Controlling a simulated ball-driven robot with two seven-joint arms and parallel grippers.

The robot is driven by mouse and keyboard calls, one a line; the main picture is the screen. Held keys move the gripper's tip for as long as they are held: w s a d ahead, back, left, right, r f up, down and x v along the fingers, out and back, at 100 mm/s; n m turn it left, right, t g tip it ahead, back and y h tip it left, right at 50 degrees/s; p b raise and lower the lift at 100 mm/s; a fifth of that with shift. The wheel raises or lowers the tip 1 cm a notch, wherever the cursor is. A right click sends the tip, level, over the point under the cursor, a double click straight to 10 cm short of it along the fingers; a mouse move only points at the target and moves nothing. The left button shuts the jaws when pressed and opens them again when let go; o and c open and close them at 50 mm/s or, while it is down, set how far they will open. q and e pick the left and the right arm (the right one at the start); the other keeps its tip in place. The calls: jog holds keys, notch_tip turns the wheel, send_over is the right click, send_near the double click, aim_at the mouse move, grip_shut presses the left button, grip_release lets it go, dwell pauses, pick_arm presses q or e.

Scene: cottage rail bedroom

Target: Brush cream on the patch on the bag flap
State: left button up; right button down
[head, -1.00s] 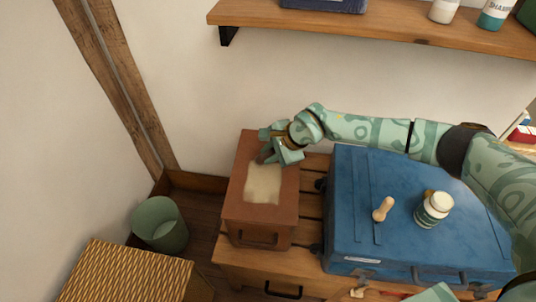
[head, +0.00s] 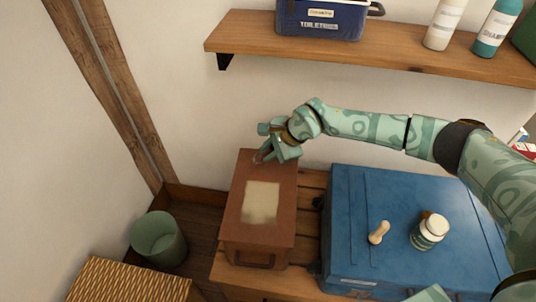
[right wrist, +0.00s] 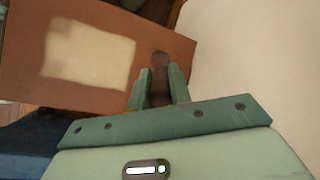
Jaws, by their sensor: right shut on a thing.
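The brown bag (head: 284,225) stands on the wooden slats, flap side up, with a pale cream rectangular patch (head: 261,201) on top. The patch is lighter in some places than others. My right gripper (head: 267,155) is at the bag's back edge, beyond the patch. It is shut on a dark brown, brush-like thing (right wrist: 160,66), mostly hidden by the fingers; in the right wrist view its tip is beside the patch (right wrist: 88,52), apart from it in the picture. A white-topped jar with a green label (head: 429,232) stands on the blue suitcase. My left gripper is not in view.
The blue suitcase (head: 345,255) lies right of the bag, with a small pale wooden peg-like thing (head: 379,232) on it. A green bin (head: 159,239) and a woven box (head: 130,272) are at left. A shelf (head: 350,50) with toiletries is above.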

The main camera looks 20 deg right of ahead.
aim_at(269, 147)
jog(key=shift+r+p, duration=0.85)
jog(key=shift+r, duration=0.75)
jog(key=shift+f, duration=0.1)
